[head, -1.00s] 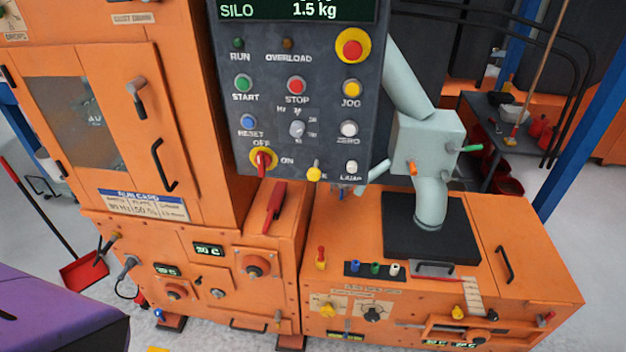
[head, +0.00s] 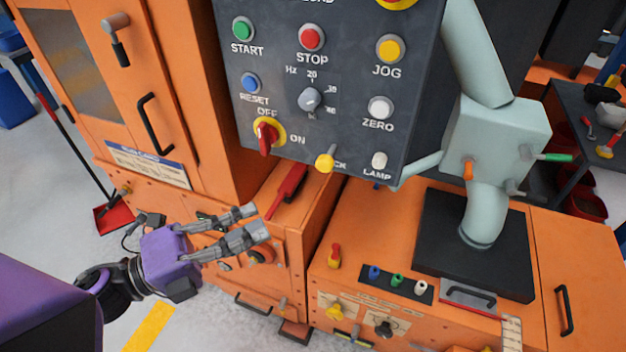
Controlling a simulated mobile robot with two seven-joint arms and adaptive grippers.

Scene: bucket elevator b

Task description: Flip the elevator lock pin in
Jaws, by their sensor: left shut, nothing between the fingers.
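A yellow-tipped lever (head: 326,160) sits at the bottom edge of the grey control panel (head: 345,90). Its label is partly hidden and only "CK" reads; it may be the lock pin. A small red and yellow pin (head: 335,256) stands on the orange base below; I cannot tell its role. My left gripper (head: 257,221) is shut and empty, with its fingers pointing right. In the picture it lies below and left of the panel, in front of the lower orange cabinet, apart from the lever. My right gripper is not in view.
A red OFF/ON switch (head: 266,136) is left of the lever, and a white LAMP button (head: 379,160) right of it. A red handle (head: 287,190) lies below the panel. Pale ducting (head: 495,140) rises at the right. Open floor is at lower left.

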